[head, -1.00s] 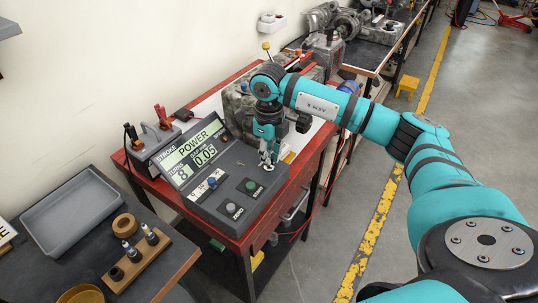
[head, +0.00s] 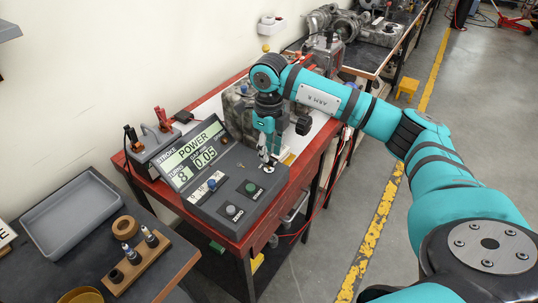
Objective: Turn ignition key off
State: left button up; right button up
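A dark grey control console (head: 222,192) stands on the red workbench, with a lit display (head: 196,154) reading POWER and 0.05. It has a green button (head: 250,187), a white button (head: 232,210) and a blue knob (head: 211,184). My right gripper (head: 267,164) points down at the console's right edge. Its fingers cover the spot beneath them, so I cannot make out the ignition key or whether they grip anything. My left gripper is not in view.
A grey tray (head: 72,221) and a wooden holder (head: 137,262) stand on the dark table at left. A grey battery box (head: 155,142) with clamps sits behind the console. A camouflage-painted engine part (head: 238,106) stands behind my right wrist.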

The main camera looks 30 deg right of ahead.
notch_tip(320, 180, up, 10)
jog(key=shift+f, duration=0.25)
dwell(0.5)
